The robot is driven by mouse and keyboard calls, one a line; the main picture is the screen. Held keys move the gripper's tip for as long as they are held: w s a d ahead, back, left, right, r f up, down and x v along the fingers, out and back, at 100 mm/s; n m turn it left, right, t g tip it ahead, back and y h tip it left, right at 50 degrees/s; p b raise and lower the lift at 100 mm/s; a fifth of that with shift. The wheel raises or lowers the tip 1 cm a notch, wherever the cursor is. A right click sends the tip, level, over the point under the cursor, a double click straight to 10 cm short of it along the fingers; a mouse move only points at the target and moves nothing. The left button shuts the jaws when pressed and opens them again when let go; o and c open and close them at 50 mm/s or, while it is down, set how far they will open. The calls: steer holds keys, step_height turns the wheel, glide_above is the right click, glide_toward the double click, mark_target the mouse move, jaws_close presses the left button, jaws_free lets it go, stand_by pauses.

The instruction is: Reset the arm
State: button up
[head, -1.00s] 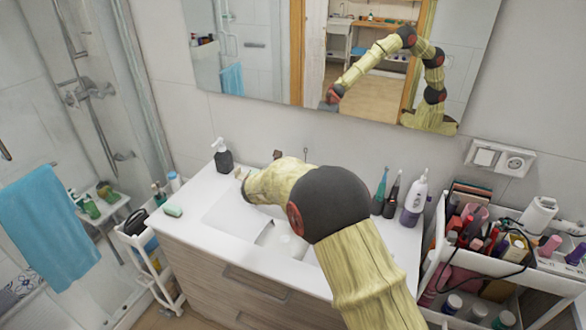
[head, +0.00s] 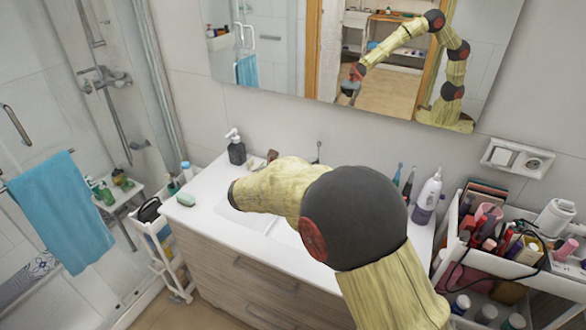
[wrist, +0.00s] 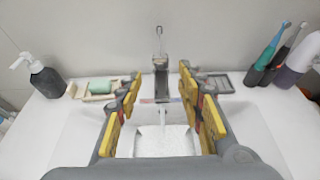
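My gripper (wrist: 160,76) shows in the wrist view with its two yellow-and-grey fingers spread apart. Nothing is between them that I can see held; the gap looks onto the faucet (wrist: 160,62) and the white sink (wrist: 165,148) beyond. In the head view my arm is bent out over the white washbasin counter (head: 205,189), and its links hide the gripper itself. The mirror (head: 262,50) reflects my arm, raised and bent, with its end hanging low on the left.
A white-purple bottle (head: 428,196) and toothbrushes stand at the right. A crowded cosmetics cart (head: 505,258) is at the right. A blue towel (head: 62,212) hangs left.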

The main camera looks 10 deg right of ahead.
steer(key=s+d+f+m+g, duration=0.2)
steer(key=s+f+m+g, duration=0.2)
steer(key=s+f+m, duration=0.3)
steer(key=s+d+r+m+g+y, duration=0.1)
steer(key=s+d+m+g+y, duration=0.2)
steer(key=s+m, duration=0.8)
steer(key=s+r+m+g+y, duration=0.1)
steer(key=s+r+m+y, duration=0.2)
steer(key=s, duration=0.9)
steer(key=s+r+m+y, duration=0.2)
steer(key=s+r+m, duration=0.3)
steer(key=s, duration=0.7)
steer(key=s+d+r+m+t, duration=0.1)
steer(key=s+r+m+t, duration=0.1)
steer(key=s+r, duration=0.1)
steer(key=shift+s+d+r+m, duration=0.25)
steer(key=shift+r+m, duration=0.15)
steer(key=shift+r, duration=0.5)
stand_by(2.6)
